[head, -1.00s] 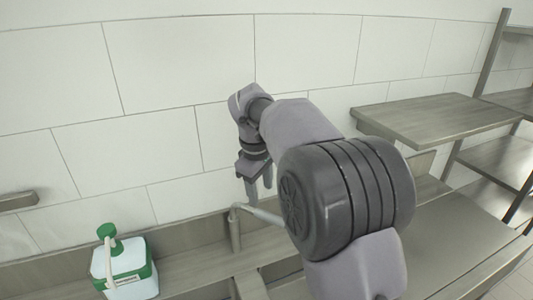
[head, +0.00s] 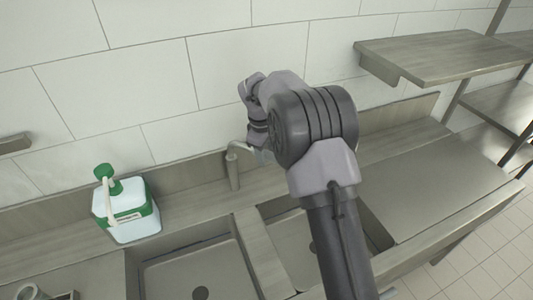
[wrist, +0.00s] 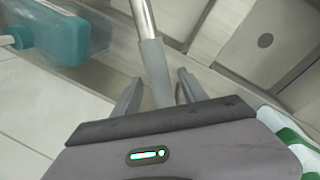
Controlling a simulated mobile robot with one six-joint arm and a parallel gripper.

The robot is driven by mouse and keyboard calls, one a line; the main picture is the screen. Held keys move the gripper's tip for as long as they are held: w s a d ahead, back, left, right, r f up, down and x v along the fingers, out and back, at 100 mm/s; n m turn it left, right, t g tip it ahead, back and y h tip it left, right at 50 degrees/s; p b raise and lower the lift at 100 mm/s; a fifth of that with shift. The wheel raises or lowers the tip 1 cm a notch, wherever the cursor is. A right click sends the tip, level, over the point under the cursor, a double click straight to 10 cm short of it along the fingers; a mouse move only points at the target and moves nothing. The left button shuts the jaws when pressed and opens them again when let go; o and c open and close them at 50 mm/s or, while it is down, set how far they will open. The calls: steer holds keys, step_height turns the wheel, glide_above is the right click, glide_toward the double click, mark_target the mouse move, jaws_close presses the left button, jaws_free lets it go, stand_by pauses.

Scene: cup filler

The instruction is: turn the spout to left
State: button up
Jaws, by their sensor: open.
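The faucet (head: 233,168) stands upright at the back edge of the sink counter, and its spout (head: 243,146) points right, toward my arm. In the wrist view the spout (wrist: 152,60) is a metal pipe with a grey sleeve, running down between the two fingers. My gripper (wrist: 157,82) is open, with one finger on each side of the sleeve. I see a gap on both sides, so it is not clamped. In the head view my arm hides most of the gripper and the end of the spout.
A white jug with a green cap (head: 127,212) stands on the counter left of the faucet. Sink basins (head: 195,275) lie in front. The tiled wall (head: 150,60) is close behind my arm. A shelf (head: 440,52) juts out at the upper right.

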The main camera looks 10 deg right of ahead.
jaws_close()
steer(key=shift+r, duration=0.1)
stand_by(1.3)
